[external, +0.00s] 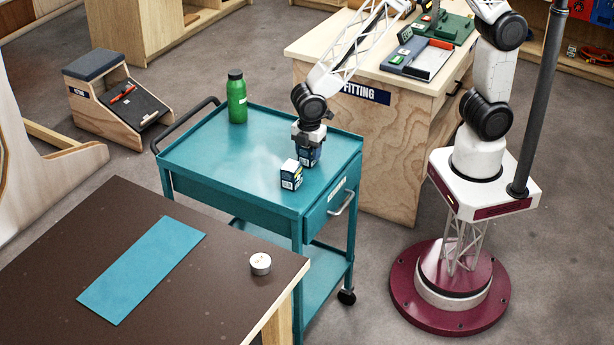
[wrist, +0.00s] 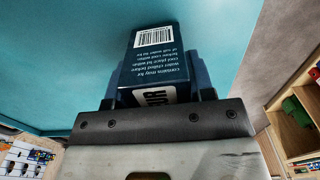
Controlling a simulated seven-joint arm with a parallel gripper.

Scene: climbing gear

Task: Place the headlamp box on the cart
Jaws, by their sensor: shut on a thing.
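My gripper (external: 309,143) points down over the right part of the teal cart (external: 222,150). It is shut on a dark blue box (external: 309,157), which stands on the cart top or just above it; I cannot tell which. In the wrist view the held box (wrist: 160,68) shows a barcode and small white print between the fingers (wrist: 155,88). I cannot read either name, so which is the headlamp box is unclear.
A green bottle (external: 237,97) stands at the cart's back left. The cart's middle and left are clear. A brown table (external: 60,270) in front holds a blue mat (external: 142,268) and a small white round item (external: 260,264). A wooden fitting bench (external: 400,150) stands behind right.

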